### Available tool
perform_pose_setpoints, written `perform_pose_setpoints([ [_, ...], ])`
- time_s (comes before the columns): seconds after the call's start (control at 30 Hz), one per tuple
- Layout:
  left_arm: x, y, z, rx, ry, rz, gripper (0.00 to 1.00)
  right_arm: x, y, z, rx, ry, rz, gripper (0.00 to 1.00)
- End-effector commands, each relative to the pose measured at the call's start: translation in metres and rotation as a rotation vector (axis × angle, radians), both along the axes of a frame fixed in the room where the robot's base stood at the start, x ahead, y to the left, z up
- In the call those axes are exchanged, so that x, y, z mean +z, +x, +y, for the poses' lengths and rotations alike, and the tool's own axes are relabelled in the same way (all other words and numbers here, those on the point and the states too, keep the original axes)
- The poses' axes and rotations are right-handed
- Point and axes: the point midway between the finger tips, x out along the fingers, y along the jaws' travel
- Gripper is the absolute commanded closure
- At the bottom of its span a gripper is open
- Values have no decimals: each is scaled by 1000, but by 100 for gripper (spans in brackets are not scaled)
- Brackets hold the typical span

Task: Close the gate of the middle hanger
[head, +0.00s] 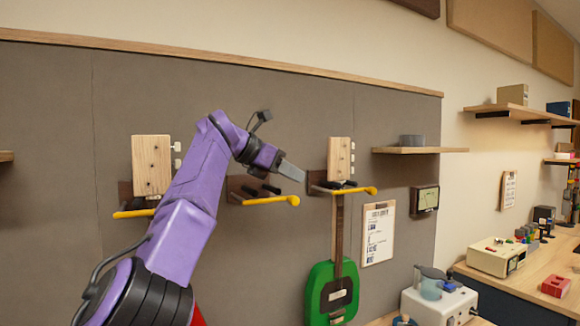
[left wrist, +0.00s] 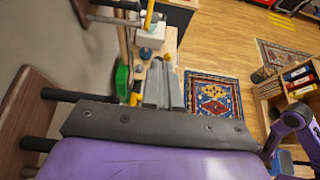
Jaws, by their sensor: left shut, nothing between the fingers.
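The middle hanger (head: 240,186) is a dark wood plate on the grey wall panel with black prongs and a yellow gate bar (head: 265,200). The bar runs out to the right in front of the plate and ends in a round knob. I cannot tell whether it is fully closed. No instrument shows on this hanger. My left gripper (head: 292,171) is shut and empty, just above the bar's knobbed end, apparently apart from it. In the left wrist view, its grey fingers (left wrist: 161,85) are together, and the plate (left wrist: 30,115) with black prongs is at the left. My right gripper is not seen.
The right hanger (head: 318,180) holds a green guitar (head: 334,292), with its yellow bar in front. The left hanger has a pale wooden headstock (head: 151,165), partly behind my arm. A small shelf (head: 420,150) juts out at right. A cluttered workbench (head: 525,282) stands further right.

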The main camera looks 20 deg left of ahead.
Motion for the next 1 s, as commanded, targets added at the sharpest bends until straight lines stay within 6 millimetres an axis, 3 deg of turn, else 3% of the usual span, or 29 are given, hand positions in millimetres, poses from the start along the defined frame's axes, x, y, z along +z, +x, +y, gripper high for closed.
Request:
perform_pose_setpoints([
  [0.6, -25, 10, -7, 0, 63, 85, 100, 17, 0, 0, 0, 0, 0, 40],
  [1.0, -29, 10, -8, 1, 78, 104, 100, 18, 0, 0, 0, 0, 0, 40],
])
